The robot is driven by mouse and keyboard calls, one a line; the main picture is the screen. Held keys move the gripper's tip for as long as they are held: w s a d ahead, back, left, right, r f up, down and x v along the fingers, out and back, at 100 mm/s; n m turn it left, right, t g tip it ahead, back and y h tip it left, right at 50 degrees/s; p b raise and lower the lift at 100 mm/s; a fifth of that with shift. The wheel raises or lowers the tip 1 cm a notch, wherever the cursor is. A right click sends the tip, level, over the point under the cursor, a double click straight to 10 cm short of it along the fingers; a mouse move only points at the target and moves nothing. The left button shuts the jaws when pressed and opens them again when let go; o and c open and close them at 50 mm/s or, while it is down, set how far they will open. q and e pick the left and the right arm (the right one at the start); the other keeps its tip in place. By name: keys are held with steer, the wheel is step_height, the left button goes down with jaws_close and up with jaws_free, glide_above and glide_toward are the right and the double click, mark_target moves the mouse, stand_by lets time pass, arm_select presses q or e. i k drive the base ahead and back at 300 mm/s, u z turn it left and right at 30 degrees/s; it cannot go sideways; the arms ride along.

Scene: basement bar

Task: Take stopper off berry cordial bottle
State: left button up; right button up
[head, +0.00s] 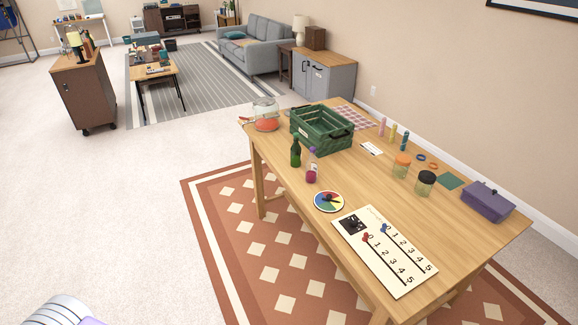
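A small clear bottle with dark pink liquid (311,176), likely the berry cordial bottle, stands upright on the near left part of the wooden table (400,205). A purple stopper (312,151) sits at its top. A dark green bottle (296,153) stands just to its left. Neither of my grippers is in view. Only a rounded white and purple part, likely of my own arm, shows at the bottom left edge, far from the table.
A colored dial (328,201) and a number board (385,248) lie nearer. Two lidded jars and a purple box (487,203) are right. Carpet left of the table is clear.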

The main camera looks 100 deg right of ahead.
mark_target(312, 165)
steer(key=z, duration=1.5)
steer(key=i, duration=1.2)
steer(key=z, duration=2.7)
steer(key=i, duration=0.55)
steer(key=u, duration=0.05)
